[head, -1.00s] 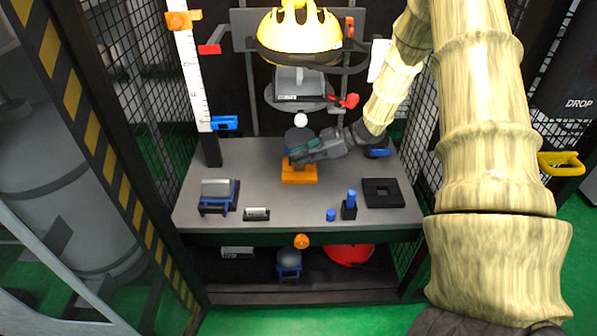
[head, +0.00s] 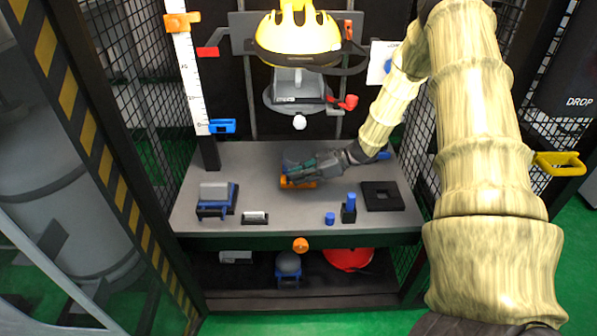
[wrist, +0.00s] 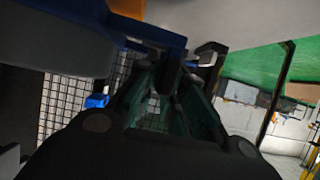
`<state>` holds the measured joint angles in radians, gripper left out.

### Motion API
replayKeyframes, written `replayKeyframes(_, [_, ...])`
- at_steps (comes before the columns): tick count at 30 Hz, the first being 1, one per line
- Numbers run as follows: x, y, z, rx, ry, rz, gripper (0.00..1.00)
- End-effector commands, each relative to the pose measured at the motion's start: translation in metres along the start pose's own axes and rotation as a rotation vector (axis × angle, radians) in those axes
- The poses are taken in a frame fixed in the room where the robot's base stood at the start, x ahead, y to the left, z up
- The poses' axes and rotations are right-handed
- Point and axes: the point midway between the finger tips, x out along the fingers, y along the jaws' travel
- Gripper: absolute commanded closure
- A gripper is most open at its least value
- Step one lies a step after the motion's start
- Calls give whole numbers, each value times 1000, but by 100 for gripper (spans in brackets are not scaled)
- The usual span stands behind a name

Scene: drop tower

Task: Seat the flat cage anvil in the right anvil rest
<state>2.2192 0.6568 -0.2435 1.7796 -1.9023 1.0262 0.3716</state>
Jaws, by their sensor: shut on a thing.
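My gripper (head: 290,172) is low over the middle of the table, at the orange block (head: 303,184), and covers most of it in the head view. In the wrist view its fingers (wrist: 170,75) are closed at a blue bar on a dark grey body (wrist: 60,40), which looks like the flat cage anvil. The anvil is hidden in the head view; whether it touches anything below cannot be told. A black square plate with a square opening (head: 367,197) lies empty at the table's right and looks like the right anvil rest.
A grey block in a blue frame (head: 216,200) stands at the table's left. A small blue cylinder (head: 329,218) and a blue-topped post (head: 350,208) stand near the front. A yellow helmet (head: 298,38) and a white ball (head: 299,122) hang above my gripper.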

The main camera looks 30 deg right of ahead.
Motion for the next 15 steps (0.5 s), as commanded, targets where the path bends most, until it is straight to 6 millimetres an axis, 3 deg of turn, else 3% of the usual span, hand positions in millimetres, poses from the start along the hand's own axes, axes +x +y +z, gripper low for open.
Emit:
replayKeyframes(6, [9,1,17,-1,2,0,100])
replayKeyframes(15, [12,1,22,-3,3,0,100])
